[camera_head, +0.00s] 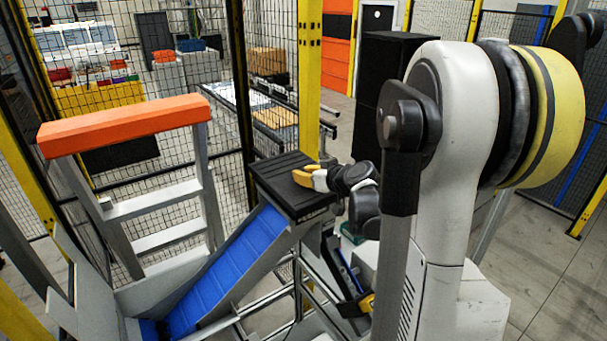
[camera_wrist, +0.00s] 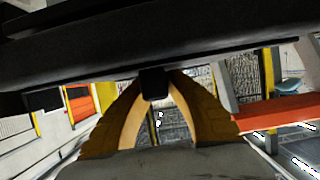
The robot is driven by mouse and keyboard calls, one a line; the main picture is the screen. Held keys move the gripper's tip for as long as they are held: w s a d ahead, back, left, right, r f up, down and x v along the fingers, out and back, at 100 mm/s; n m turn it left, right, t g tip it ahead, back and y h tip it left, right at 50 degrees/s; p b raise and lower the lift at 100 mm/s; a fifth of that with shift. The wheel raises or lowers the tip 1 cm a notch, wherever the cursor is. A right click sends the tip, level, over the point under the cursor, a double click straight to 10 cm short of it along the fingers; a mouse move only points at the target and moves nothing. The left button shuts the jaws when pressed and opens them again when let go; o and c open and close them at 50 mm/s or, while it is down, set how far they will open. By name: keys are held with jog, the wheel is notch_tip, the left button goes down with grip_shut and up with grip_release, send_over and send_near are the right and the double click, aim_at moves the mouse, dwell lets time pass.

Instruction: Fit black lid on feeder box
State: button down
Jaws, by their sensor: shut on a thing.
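The black lid (camera_head: 277,184) is a flat, ribbed square panel at the top end of the blue incline in the head view. My gripper (camera_head: 304,178), with yellow fingers, is at the lid's right side. In the wrist view the lid is a broad dark slab (camera_wrist: 150,45) across the top. My gripper's fingers (camera_wrist: 155,88) close there on a small black block (camera_wrist: 154,84) at the lid. The feeder box seems to be the grey-sided unit (camera_head: 282,243) with the blue incline, under the lid. I cannot tell whether the lid rests on it or is just above.
A grey frame with an orange top bar (camera_head: 125,122) stands left of the incline (camera_head: 225,265). A yellow post (camera_head: 309,80) and black mesh fence (camera_head: 180,110) stand behind the lid. Open floor (camera_head: 545,245) lies at the right.

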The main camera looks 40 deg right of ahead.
jog(key=shift+f+b, duration=0.55)
jog(key=shift+f, duration=0.05)
jog(key=c, duration=1.4)
grip_release()
jog(key=v, duration=1.2)
